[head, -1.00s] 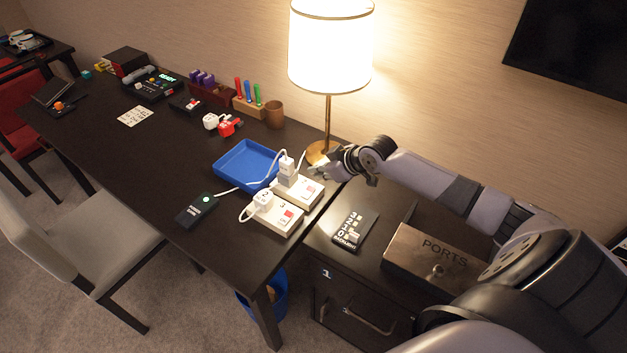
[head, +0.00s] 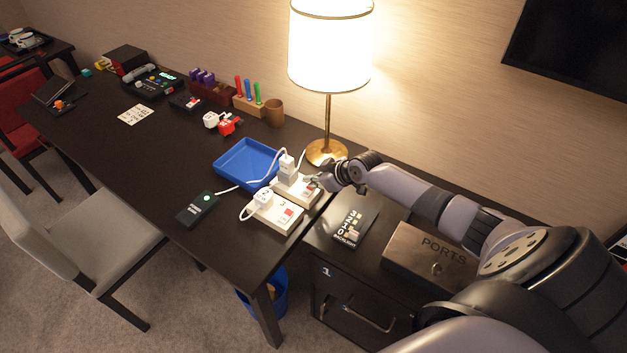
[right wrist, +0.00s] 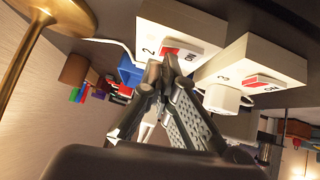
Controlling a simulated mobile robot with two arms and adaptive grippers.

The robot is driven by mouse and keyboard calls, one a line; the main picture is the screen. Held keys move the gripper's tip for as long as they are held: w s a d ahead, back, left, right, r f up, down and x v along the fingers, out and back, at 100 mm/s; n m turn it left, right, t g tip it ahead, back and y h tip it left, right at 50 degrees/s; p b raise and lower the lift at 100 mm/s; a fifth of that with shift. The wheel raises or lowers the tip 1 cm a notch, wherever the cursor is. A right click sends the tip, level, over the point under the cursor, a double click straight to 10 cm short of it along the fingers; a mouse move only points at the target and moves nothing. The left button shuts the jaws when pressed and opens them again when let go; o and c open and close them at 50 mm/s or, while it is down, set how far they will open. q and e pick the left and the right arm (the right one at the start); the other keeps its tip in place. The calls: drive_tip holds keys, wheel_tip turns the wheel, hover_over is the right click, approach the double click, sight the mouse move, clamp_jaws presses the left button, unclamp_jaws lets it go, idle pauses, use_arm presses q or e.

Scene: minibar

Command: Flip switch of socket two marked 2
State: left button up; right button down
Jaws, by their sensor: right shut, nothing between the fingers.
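Socket two (head: 291,193) is a white block on the desk's right end, with a white plug (head: 287,165) standing in it. In the right wrist view, its marking "2" (right wrist: 147,50) and its red rocker switch (right wrist: 190,48) show. My right gripper (head: 320,183) is shut and empty at the right end of socket two. In the right wrist view, its fingertips (right wrist: 171,65) are at the switch and partly cover it; I cannot tell whether they touch. My left gripper is not in view.
Socket three (head: 276,216), with its own plug and red switch, lies close beside socket two. A blue tray (head: 226,175) and a black box (head: 188,216) with a green light are nearby. The lamp base (head: 326,151) stands behind; a PORTS box (head: 425,255) is at right.

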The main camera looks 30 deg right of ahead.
drive_tip(key=shift+d+f+b, duration=0.1)
drive_tip(key=shift+f+b, duration=0.35)
drive_tip(key=shift+r, duration=0.15)
drive_tip(key=shift+a+r+p, duration=0.15)
drive_tip(key=shift+a+p, duration=0.1)
drive_tip(key=shift+p, duration=0.35)
drive_tip(key=shift+s+a+r+p, duration=0.1)
drive_tip(key=shift+s+a+p, duration=0.15)
drive_tip(key=shift+a+p, duration=0.25)
